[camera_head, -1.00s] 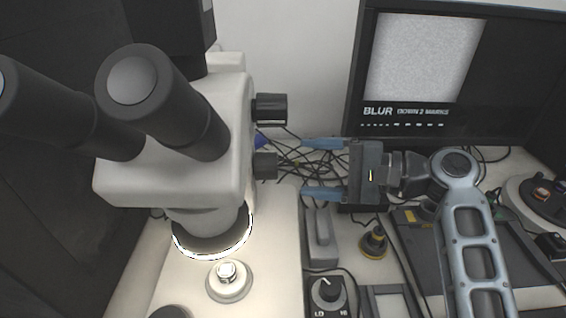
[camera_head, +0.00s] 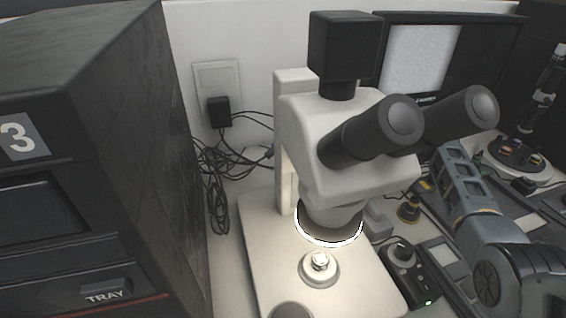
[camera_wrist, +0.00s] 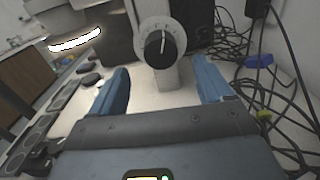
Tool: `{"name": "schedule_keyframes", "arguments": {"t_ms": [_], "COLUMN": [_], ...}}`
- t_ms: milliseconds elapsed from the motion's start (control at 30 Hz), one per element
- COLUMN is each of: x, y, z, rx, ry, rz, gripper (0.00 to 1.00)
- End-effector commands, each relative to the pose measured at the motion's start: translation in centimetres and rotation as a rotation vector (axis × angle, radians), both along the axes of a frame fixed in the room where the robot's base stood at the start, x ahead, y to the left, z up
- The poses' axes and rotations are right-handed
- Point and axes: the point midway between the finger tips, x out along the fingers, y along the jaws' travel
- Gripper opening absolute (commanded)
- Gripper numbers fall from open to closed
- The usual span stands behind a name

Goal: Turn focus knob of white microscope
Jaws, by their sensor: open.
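The white microscope (camera_head: 345,190) stands in the middle of the head view, with black eyepieces and a lit ring under its head. In the wrist view a black knob (camera_wrist: 158,48) with a white marked dial sits on the microscope's pale column (camera_wrist: 172,82). My gripper (camera_wrist: 160,66) is open, its two blue fingers pointing toward the knob. The knob shows between the fingertips, ahead of them, and no contact is visible. In the head view the microscope hides my gripper and the knob side. My arm shows at the right of that view.
A dark cabinet (camera_head: 70,170) marked 3 fills the left. Loose black cables (camera_wrist: 275,60) hang right of the knob in the wrist view. A control box (camera_head: 408,268) with a dial stands right of the microscope base. A monitor (camera_head: 430,65) stands behind.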

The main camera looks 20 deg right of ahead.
Motion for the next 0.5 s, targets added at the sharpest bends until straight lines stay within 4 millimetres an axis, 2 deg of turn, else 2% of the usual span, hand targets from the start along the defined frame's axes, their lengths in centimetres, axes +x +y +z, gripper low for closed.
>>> {"name": "schedule_keyframes", "arguments": {"t_ms": [67, 500], "x": [-0.1, 0.1], "y": [0.4, 6.6], "z": [0.1, 0.1], "rx": [0.001, 0.0], "ry": [0.005, 0.002], "rz": [0.001, 0.003], "gripper": [0.8, 0.8]}}
